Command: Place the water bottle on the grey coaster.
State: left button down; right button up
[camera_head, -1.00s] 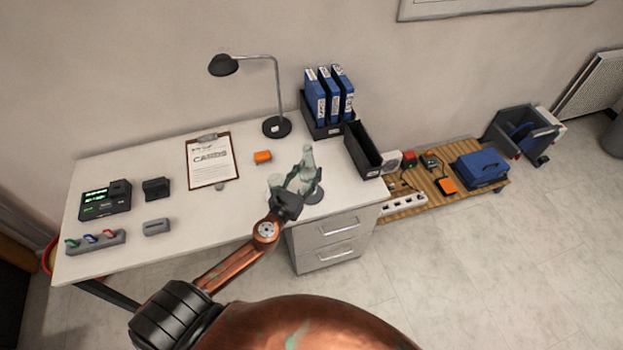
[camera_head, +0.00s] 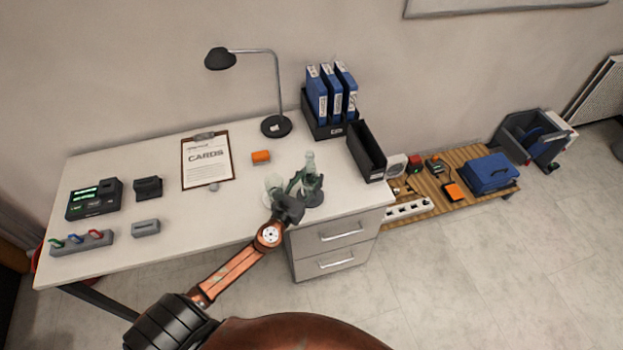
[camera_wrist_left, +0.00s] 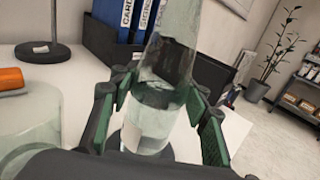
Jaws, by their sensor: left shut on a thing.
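The water bottle (camera_head: 310,165) is clear and stands about upright near the desk's front right; it also shows in the left wrist view (camera_wrist_left: 165,85). My left gripper (camera_head: 308,184) is shut around the bottle's body, with a green-padded finger on each side in the wrist view (camera_wrist_left: 160,100). The grey coaster (camera_head: 315,202) is a dark disc under the bottle, and part of it shows below the bottle in the wrist view (camera_wrist_left: 154,156). The bottle covers much of the coaster, and I cannot tell whether its base touches. My right gripper is not in view.
A clear glass (camera_head: 272,186) stands close to the left of the gripper. A black open tray (camera_head: 366,152) and blue binders (camera_head: 331,92) stand behind and to the right.

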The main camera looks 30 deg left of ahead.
pick_arm(q)
jog(key=shift+r, duration=0.2)
jog(key=shift+f, duration=0.2)
jog(key=c, duration=1.5)
grip_release()
jog(key=o, duration=0.4)
jog(key=shift+r, duration=0.25)
jog(key=shift+s+d+f+b, duration=0.15)
jog(key=shift+s+b, duration=0.1)
jog(key=shift+s, duration=1.75)
jog(key=shift+s+d+r+b, duration=0.1)
jog(key=shift+s+d+b, duration=0.15)
jog(key=shift+s, duration=1.75)
jog(key=shift+s+d+f+b, duration=0.1)
jog(key=shift+s+b, duration=0.15)
jog(key=shift+s, duration=1.75)
